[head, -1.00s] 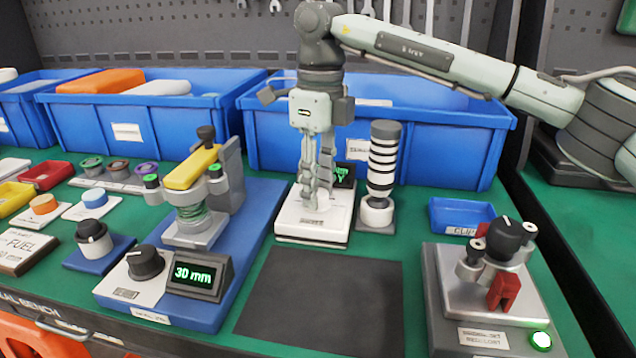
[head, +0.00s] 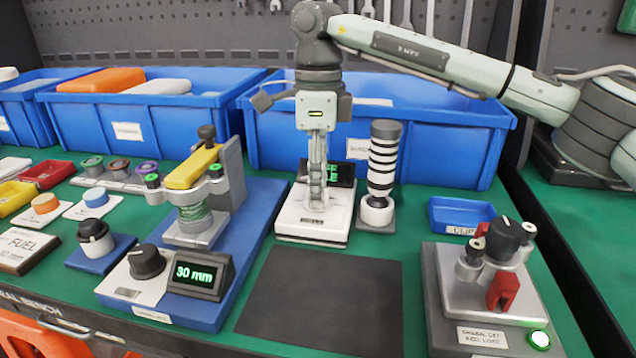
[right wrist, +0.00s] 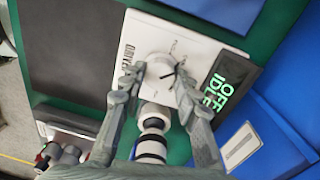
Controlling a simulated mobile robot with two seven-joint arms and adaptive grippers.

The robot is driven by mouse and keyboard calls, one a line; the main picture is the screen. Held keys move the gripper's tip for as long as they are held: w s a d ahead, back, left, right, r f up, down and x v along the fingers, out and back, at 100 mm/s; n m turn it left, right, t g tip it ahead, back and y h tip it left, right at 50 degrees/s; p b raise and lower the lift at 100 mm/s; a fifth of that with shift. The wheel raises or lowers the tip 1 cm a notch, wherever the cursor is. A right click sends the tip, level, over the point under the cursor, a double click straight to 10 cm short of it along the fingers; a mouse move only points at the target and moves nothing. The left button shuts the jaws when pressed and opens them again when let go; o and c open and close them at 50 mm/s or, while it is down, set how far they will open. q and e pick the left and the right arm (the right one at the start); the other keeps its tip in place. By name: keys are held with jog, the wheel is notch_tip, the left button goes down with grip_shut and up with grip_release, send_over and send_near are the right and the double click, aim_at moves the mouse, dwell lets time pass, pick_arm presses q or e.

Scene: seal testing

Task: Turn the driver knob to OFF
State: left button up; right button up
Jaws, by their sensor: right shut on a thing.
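The driver is a white box (head: 300,232) on the bench with a dark display (head: 340,174) at its back. In the right wrist view its white round knob (right wrist: 158,76) has a dark pointer line and small marks around it. The display there (right wrist: 228,82) reads OFF and IDLE in green. My right gripper (head: 318,205) points straight down over the box, its fingers shut on the knob, one on each side in the right wrist view (right wrist: 155,82). The fingers hide most of the knob in the head view. My left gripper is not in view.
A black-and-white striped cylinder (head: 384,160) stands close to the right of the driver. A spring tester (head: 195,200) with a 30 mm display is on the left. A fixture (head: 490,290) with a red clip is on the right. Blue bins (head: 430,150) stand behind.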

jog(key=shift+r, duration=0.1)
jog(key=o, duration=1.2)
jog(key=shift+c, duration=0.2)
notch_tip(320, 180, up, 12)
jog(key=shift+w, duration=0.25)
